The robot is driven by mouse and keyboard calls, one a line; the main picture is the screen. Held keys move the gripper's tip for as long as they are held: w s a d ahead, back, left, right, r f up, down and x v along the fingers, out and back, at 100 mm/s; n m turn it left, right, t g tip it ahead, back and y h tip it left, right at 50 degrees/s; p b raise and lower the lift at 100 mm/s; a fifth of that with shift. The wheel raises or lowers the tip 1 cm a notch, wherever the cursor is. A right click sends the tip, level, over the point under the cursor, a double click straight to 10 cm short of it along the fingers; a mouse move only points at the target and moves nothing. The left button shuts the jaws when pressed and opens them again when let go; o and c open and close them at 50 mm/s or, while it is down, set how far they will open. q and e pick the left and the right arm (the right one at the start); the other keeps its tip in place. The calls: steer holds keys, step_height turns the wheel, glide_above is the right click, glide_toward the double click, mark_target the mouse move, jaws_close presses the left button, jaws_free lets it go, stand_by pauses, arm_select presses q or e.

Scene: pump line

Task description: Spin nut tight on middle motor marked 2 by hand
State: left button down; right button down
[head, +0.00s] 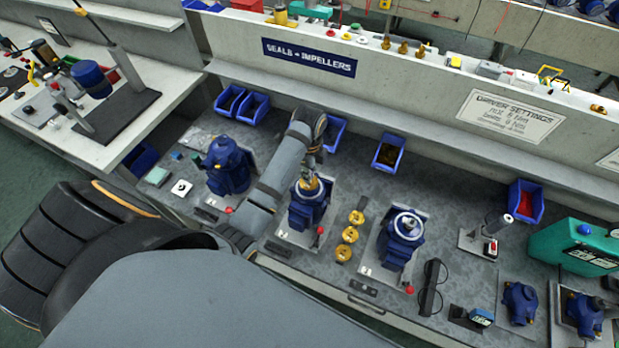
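Three blue motors stand in a row on the grey bench. The middle motor (305,214) is upright on a light plate, with brass or yellow metal (309,187) at its top. My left arm reaches over the bench, and my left gripper (311,176) is small and partly hidden, pointing down at the top of this motor. I cannot tell its fingers apart, nor make out a separate nut or the number 2. The left motor (228,167) stands beyond my forearm. The right motor (402,236) has a silver ring on top. My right gripper is not in view.
Brass parts (350,235) lie in a short row between the middle and right motors. Blue bins (388,152) line the back of the bench. A red-tipped tool (319,237) is beside the middle motor.

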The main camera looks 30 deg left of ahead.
arm_select(q)
steer(key=shift+s, duration=0.1)
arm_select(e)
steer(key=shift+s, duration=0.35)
arm_select(q)
steer(key=shift+f, duration=0.1)
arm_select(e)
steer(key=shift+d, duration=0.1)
arm_select(q)
steer(key=shift+r+m+p, duration=0.2)
steer(key=shift+m+p, duration=0.25)
steer(key=shift+m, duration=0.05)
steer(key=shift+f+m, duration=0.2)
steer(key=shift+m, duration=0.6)
steer(key=m, duration=0.4)
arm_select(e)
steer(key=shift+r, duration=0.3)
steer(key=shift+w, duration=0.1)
arm_select(q)
steer(key=m, duration=0.7)
steer(key=shift+w, duration=0.2)
steer(key=c, duration=2)
jaws_free()
steer(key=shift+c, duration=0.2)
